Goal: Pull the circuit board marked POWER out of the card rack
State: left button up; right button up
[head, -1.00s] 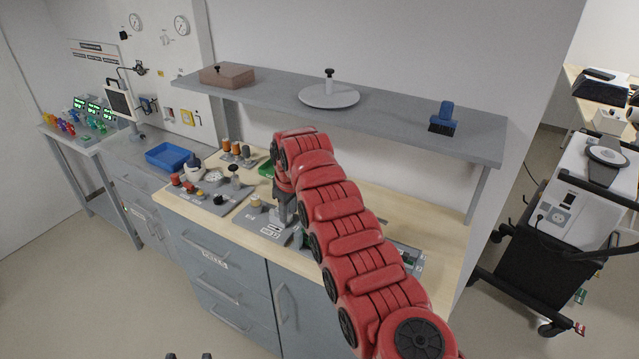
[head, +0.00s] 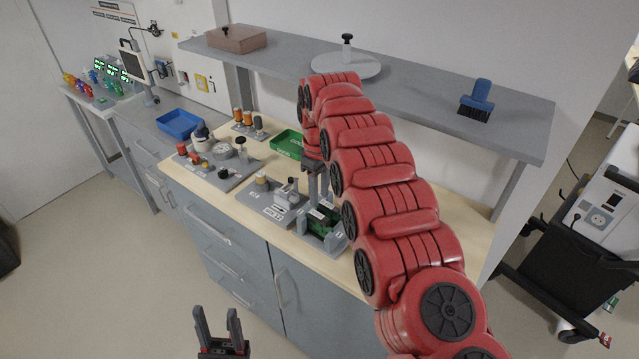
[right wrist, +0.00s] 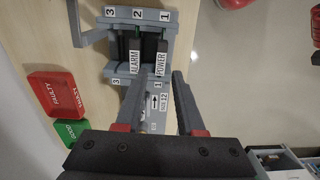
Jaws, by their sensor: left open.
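The grey card rack (right wrist: 112,42) shows in the right wrist view with slot numbers 3, 2 and 1. The board marked POWER (right wrist: 162,63) stands on the slot 1 side, with the board marked ALARM (right wrist: 135,63) to its left. In the head view the rack (head: 325,240) stands near the bench's front edge, partly hidden by my right arm. My right gripper (right wrist: 159,80) is open and empty; its fingertips point at the rack, with POWER ahead between them. It also shows in the head view (head: 318,192), just above the rack. My left gripper (head: 218,318) is open and empty, in front of the bench.
A green GOOD tray (right wrist: 72,132) and a red FAULTY tray (right wrist: 60,94) lie left of the rack in the right wrist view. Grey fixture plates (head: 268,208) stand left of the rack. A shelf (head: 420,103) hangs above the bench. A cart (head: 570,255) stands right.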

aim_at(320, 215)
jog(key=f, duration=0.1)
jog(key=f+p, duration=0.1)
jog(key=f, duration=0.1)
jog(key=f+p, duration=0.1)
jog(key=f, duration=0.1)
jog(key=shift+s+a+f, duration=0.1)
jog(key=shift+s+f, duration=0.15)
jog(key=f, duration=0.4)
jog(key=shift+w+f+p, duration=0.2)
jog(key=shift+p, duration=0.2)
jog(key=shift+f, duration=0.85)
grip_shut()
jog(key=shift+c, duration=1.6)
grip_release()
grip_shut()
jog(key=shift+r, duration=0.15)
